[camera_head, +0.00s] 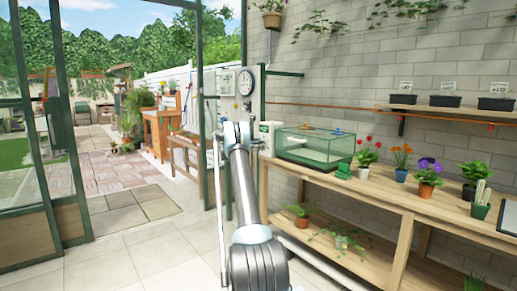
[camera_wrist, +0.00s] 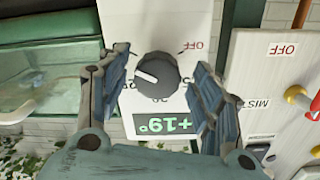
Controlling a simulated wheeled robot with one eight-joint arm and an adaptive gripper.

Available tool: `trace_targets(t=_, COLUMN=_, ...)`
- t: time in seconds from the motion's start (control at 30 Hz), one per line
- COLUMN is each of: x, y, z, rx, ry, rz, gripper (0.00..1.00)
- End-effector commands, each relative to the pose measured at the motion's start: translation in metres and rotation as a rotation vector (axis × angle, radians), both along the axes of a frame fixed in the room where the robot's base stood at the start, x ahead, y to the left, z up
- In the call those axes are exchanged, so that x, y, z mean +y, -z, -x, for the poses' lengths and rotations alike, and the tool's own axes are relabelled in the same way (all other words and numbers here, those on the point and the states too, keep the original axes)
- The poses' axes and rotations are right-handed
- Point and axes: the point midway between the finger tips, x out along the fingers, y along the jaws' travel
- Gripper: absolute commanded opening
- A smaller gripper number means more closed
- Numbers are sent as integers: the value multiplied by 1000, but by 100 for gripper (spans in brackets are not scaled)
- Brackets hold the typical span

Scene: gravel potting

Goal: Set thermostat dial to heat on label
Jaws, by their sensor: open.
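The thermostat (camera_head: 270,127) is a white box at the left end of the bench, partly behind my arm in the head view. In the wrist view its white face (camera_wrist: 138,22) appears upside down. Its round dark grey dial (camera_wrist: 158,78) has a white pointer mark aimed left and slightly up. An inverted OFF label shows above right of the dial, and a green display reads +19° below. Other lettering by the dial is partly covered, and I cannot read a heat on label. My gripper (camera_wrist: 162,62) is open, with one finger on each side of the dial; contact is unclear.
A glass terrarium (camera_head: 315,146) stands beside the thermostat and shows at left in the wrist view. A white panel (camera_wrist: 275,85) with OFF and MIST labels and red and yellow handles is close on the right. Potted flowers (camera_head: 367,155) stand along the wooden bench (camera_head: 375,190).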

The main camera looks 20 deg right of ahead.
Motion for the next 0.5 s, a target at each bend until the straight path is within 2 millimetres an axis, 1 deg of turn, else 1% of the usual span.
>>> trace_targets(t=0.17, x=9, y=0, z=3, rx=0, ry=1, rz=0, gripper=60)
trace_targets(t=0.27, x=23, y=-1, z=8, rx=0, ry=-1, rz=0, gripper=60)
trace_targets(t=0.5, x=67, y=-2, z=22, rx=1, ry=-2, rz=0, gripper=60)
